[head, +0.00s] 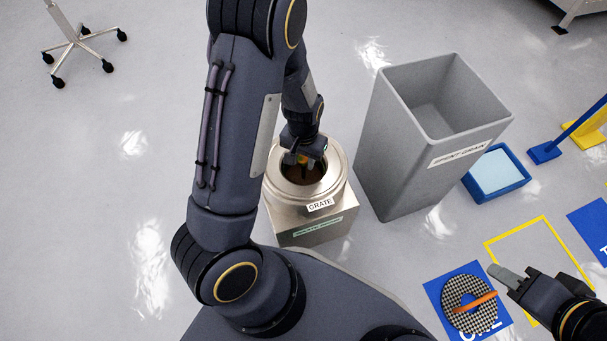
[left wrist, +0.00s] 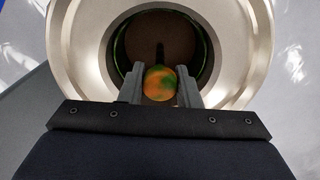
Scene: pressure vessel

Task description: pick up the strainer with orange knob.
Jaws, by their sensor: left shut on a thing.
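The strainer's round orange knob (left wrist: 160,85), mottled with green, is between the fingers of my left gripper (left wrist: 160,92) in the left wrist view. The gripper is shut on it. A dark rod shows beyond the knob; the rest of the strainer cannot be made out in the dark opening. In the head view my left gripper (head: 303,160) points down into the mouth of the metal vessel (head: 280,210), labelled GRATE. My right gripper (head: 505,275) is at lower right, empty, above and beside the blue mat; its finger gap cannot be made out.
A tall grey bin (head: 395,150) stands just right of the vessel. A checkered disc with an orange bar (head: 472,303) lies on a blue mat (head: 440,285). A blue tray (head: 497,190) and a yellow floor outline (head: 515,232) are at right.

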